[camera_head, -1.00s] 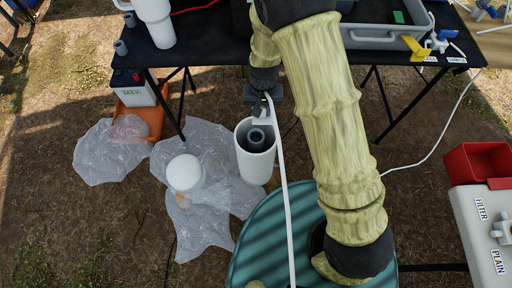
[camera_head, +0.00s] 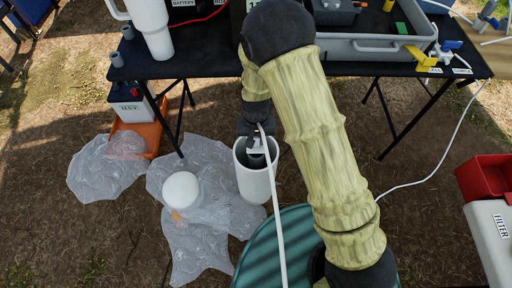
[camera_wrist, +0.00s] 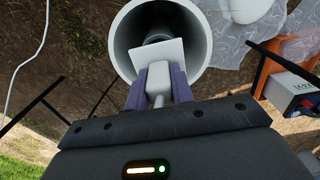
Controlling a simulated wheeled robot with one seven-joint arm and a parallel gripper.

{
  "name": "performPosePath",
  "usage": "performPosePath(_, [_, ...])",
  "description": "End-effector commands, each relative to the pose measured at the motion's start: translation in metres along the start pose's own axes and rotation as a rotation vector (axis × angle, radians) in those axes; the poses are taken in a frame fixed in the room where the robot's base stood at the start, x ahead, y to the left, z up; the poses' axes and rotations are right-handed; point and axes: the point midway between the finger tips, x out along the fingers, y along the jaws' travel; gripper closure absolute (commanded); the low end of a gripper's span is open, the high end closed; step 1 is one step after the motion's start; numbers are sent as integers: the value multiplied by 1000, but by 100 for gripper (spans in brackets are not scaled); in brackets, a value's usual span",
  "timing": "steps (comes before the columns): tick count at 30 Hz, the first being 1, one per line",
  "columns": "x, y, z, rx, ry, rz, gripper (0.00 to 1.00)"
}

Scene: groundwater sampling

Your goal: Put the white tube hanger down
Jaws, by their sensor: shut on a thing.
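My gripper (camera_wrist: 158,90) is shut on the white tube hanger (camera_wrist: 160,56), a small pale plate with a stem between the fingers. In the wrist view the plate overlaps the mouth of the wide white pipe (camera_wrist: 122,38), above a dark inner pipe (camera_wrist: 158,30). In the head view my gripper (camera_head: 256,130) points down at the mouth of the white pipe (camera_head: 254,182), and the hanger (camera_head: 253,146) shows only partly. A thin white tube (camera_head: 275,200) runs down past the pipe's right side. I cannot tell whether the hanger touches either pipe.
A black table (camera_head: 215,62) with a grey tray (camera_head: 375,47) stands behind. Plastic sheets (camera_head: 200,240) with a white capped thing (camera_head: 181,189) lie left. A teal round lid (camera_head: 280,250) is in front; a battery (camera_head: 130,104) sits in an orange tray (camera_head: 152,140).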

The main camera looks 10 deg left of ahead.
Motion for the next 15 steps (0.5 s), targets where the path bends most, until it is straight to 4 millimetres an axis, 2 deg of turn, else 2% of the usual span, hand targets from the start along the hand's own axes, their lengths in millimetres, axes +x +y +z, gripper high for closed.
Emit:
performPosePath(10, [4,0,0,0,1,-1,100])
performPosePath(15, [26,0,0,0,-2,0,100])
